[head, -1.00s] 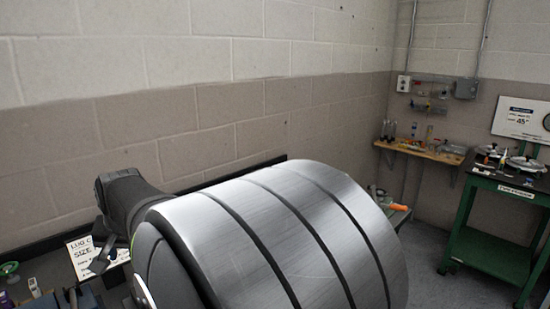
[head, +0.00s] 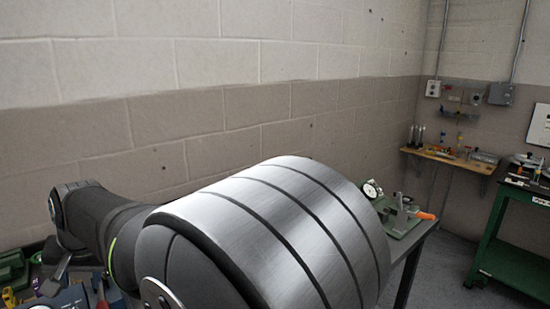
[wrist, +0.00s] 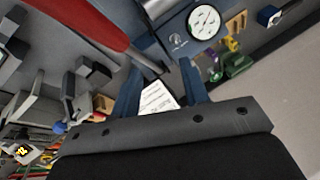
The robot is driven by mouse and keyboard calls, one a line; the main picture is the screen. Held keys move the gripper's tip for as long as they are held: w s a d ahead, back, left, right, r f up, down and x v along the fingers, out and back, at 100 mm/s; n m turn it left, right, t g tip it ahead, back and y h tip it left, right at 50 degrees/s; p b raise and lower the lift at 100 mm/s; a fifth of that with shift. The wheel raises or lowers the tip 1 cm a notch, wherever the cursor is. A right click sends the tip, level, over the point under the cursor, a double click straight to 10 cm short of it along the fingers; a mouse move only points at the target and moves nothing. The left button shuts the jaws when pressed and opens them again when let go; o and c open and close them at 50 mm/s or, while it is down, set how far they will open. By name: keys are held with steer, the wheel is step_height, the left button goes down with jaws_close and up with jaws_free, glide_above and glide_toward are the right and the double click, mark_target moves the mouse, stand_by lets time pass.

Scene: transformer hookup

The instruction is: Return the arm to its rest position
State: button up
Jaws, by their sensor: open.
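My gripper (wrist: 160,72) shows in the wrist view as two blue fingers standing apart, with nothing seen held between them. A white printed card (wrist: 158,98) lies beyond the gap. My own large silver and dark arm links fill the lower middle of the head view and hide much of the bench. I cannot make out the gripper clearly in the head view.
In the head view, a table with a dial gauge (head: 372,189), a wall shelf (head: 450,160) and a green cart (head: 510,235) stand right.

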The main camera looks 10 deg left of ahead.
steer(key=shift+w, duration=0.1)
steer(key=w+d+m+t+h, duration=0.1)
steer(key=w+d+m+t, duration=0.25)
steer(key=w+d, duration=1.05)
steer(key=s+a+n+g, duration=0.1)
steer(key=s+a, duration=0.3)
steer(key=s+a+n+g, duration=0.1)
steer(key=s+a, duration=0.3)
steer(key=s+a+n+g, duration=0.1)
steer(key=s+a, duration=0.3)
steer(key=shift+a+y, duration=0.25)
steer(key=shift+y, duration=0.15)
steer(key=s+a+n+g, duration=0.2)
steer(key=s+a, duration=0.2)
steer(key=s, duration=0.4)
steer(key=s+a+n+g, duration=0.15)
steer(key=s+a, duration=0.25)
steer(key=s, duration=0.4)
steer(key=x, duration=1)
steer(key=w+d+r+n+t, duration=0.1)
steer(key=w+d+r+t, duration=0.1)
steer(key=r, duration=0.6)
steer(key=shift+w+d+n, duration=0.3)
steer(key=shift+w+d, duration=0.25)
steer(key=shift+w, duration=0.55)
